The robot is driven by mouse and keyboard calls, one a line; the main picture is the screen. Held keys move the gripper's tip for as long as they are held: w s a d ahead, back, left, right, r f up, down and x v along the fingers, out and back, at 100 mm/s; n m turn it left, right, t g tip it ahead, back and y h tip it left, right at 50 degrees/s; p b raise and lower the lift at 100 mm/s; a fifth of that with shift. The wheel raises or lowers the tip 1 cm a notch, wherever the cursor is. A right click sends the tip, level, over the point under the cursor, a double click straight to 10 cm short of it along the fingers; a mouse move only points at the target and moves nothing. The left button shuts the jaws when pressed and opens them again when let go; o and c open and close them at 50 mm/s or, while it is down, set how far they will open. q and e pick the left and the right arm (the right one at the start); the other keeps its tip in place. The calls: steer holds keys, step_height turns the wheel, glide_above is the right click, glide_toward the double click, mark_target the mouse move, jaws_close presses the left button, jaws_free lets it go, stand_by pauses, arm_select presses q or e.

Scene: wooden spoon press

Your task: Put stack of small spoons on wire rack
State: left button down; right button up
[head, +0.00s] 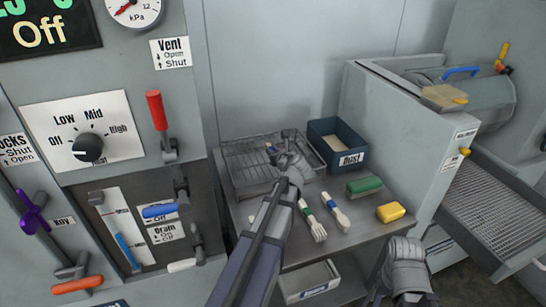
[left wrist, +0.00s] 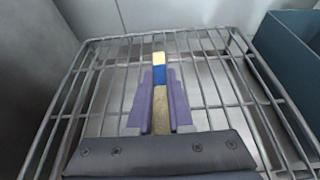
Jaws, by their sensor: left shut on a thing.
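The wire rack (head: 240,166) is a grey grid tray on the left of the counter. It fills most of the left wrist view (left wrist: 92,68). My left gripper (head: 274,150) is over the rack. In the left wrist view its purple fingers (left wrist: 160,98) are shut on a narrow wooden stack of small spoons (left wrist: 160,62) with a blue band. The stack points away from the gripper over the rack's wires. I cannot tell whether it touches them. The head view mostly hides the stack behind the gripper. My right arm's end (head: 408,268) is low at the right, its fingers not clear.
A dark blue bin (head: 322,148) stands right of the rack. Two banded pale wooden bundles (head: 338,212), a green-topped brush (head: 364,185) and a yellow block (head: 390,212) lie on the counter. A control panel with levers is on the left, a grey machine on the right.

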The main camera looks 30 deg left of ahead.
arm_select(q)
steer(key=shift+r, duration=0.1)
steer(key=shift+f, duration=0.3)
steer(key=c, duration=0.8)
jaws_free()
steer(key=shift+r, duration=0.15)
steer(key=shift+c, duration=0.2)
steer(key=shift+r, duration=0.2)
steer(key=p+v, duration=0.4)
steer(key=v, duration=0.6)
steer(key=shift+s+d+r, duration=0.1)
steer(key=shift+s+r, duration=0.05)
steer(key=shift+s, duration=0.05)
steer(key=shift+p+v, duration=0.35)
steer(key=shift+v, duration=0.4)
